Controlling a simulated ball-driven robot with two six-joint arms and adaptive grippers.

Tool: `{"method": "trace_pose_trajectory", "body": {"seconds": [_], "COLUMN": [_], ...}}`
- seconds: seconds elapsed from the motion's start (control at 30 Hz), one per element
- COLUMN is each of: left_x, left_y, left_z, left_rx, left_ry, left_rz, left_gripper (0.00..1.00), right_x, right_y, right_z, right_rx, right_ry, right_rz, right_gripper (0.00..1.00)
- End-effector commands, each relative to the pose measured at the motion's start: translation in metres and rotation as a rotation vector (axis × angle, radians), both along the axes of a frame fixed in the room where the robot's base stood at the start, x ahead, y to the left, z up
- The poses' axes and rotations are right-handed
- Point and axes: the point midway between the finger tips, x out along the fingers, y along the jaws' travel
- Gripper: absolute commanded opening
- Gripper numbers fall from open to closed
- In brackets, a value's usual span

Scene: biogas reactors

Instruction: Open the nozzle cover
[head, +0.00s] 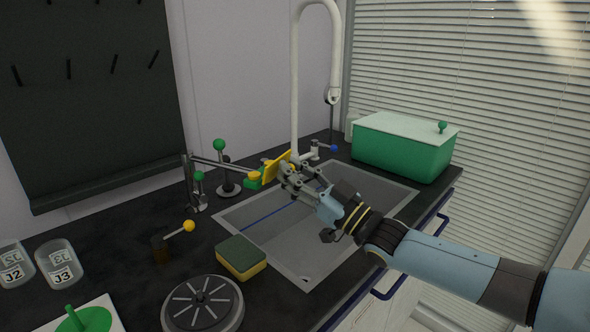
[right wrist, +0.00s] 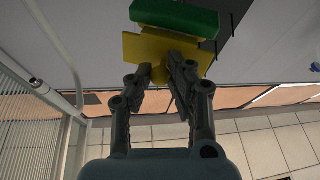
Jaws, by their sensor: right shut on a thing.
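A yellow plate (head: 275,164), which looks like the nozzle cover, stands tilted over the sink's far left edge, beside a green block (head: 253,183). My right gripper (head: 287,172) reaches it from the right, above the sink. In the right wrist view, the yellow plate (right wrist: 133,47) and the green block (right wrist: 175,17) lie just beyond the fingers. There my right gripper (right wrist: 162,71) is shut on a small yellow knob (right wrist: 158,74) in front of the plate. The fingers hide part of the plate. My left gripper is not in view.
A metal arm with a yellow tip (head: 222,167) and green-knobbed levers (head: 219,146) stand left of the plate. The white tap (head: 295,95) rises behind the sink (head: 300,225). A sponge (head: 241,257) lies at its near left; a green box (head: 405,150) stands right.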

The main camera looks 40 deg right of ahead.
Motion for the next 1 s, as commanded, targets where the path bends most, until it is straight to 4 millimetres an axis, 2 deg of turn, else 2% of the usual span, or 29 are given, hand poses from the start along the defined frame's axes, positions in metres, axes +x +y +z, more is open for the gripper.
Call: {"method": "trace_pose_trajectory", "body": {"seconds": [0.03,0.1,0.33,0.5,0.83,0.87,1.0], "left_x": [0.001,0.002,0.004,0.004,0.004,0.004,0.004], "left_y": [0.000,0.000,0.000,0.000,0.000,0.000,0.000], "left_z": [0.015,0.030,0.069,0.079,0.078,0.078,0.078], "left_rx": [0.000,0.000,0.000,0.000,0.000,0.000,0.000], "left_ry": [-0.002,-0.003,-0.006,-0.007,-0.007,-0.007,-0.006], "left_rz": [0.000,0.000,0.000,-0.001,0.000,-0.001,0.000], "left_gripper": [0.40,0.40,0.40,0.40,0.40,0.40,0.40], "right_x": [0.000,0.001,0.005,0.006,0.006,0.006,0.006], "right_y": [0.000,0.000,0.002,0.002,0.002,0.002,0.002], "right_z": [0.008,0.013,0.021,0.019,0.016,0.016,0.016], "right_rx": [-0.012,-0.034,-0.100,-0.122,-0.126,-0.126,-0.126], "right_ry": [0.029,0.077,0.237,0.292,0.300,0.300,0.300], "right_rz": [-0.001,-0.001,0.000,-0.001,-0.002,-0.002,-0.002], "right_gripper": [0.00,0.00,0.00,0.00,0.00,0.19,0.38]}}
